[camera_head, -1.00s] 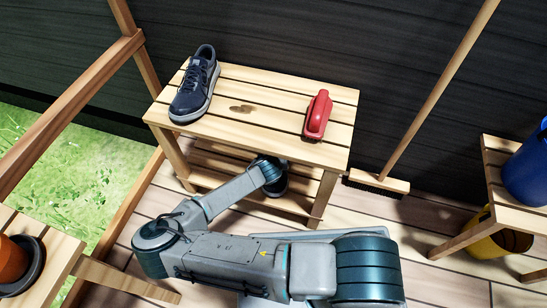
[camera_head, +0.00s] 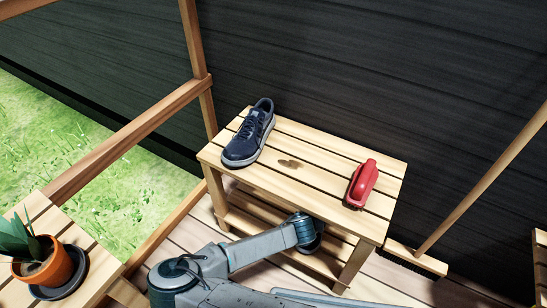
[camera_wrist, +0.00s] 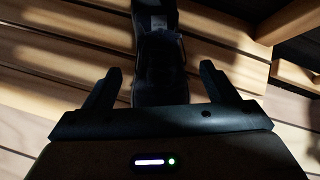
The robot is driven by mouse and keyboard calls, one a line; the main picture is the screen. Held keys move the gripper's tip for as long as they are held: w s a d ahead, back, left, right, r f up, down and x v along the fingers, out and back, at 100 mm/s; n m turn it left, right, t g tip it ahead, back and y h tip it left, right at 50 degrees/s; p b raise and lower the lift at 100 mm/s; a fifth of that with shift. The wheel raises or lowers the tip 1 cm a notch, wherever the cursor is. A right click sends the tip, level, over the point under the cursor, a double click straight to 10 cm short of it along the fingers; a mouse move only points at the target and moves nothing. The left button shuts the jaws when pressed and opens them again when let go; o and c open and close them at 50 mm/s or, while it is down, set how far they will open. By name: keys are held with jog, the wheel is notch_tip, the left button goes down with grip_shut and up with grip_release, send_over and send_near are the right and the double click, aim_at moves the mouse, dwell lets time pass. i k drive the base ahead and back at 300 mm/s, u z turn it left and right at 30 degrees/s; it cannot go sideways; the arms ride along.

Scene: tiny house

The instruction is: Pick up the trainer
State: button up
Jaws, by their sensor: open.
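In the wrist view my gripper (camera_wrist: 160,72) is open, one finger on each side of a dark shoe (camera_wrist: 160,50). The shoe lies on shadowed wooden slats, with a pale label at its upper part. Its near end runs down between the fingers; I cannot tell whether they touch it. In the head view a navy trainer with a grey sole (camera_head: 250,133) stands on the left of the bench top (camera_head: 318,157). My arm's end is low at the bench's front, by the lower shelf (camera_head: 258,209); the fingers are hidden there.
A red object with a handle (camera_head: 362,184) lies on the bench top's right. A broom (camera_head: 490,188) leans at the right. A potted plant (camera_head: 55,270) stands on a table at the lower left. A dark wall is behind the bench.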

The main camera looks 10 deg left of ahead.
aim_at(244, 149)
jog(key=k, duration=1)
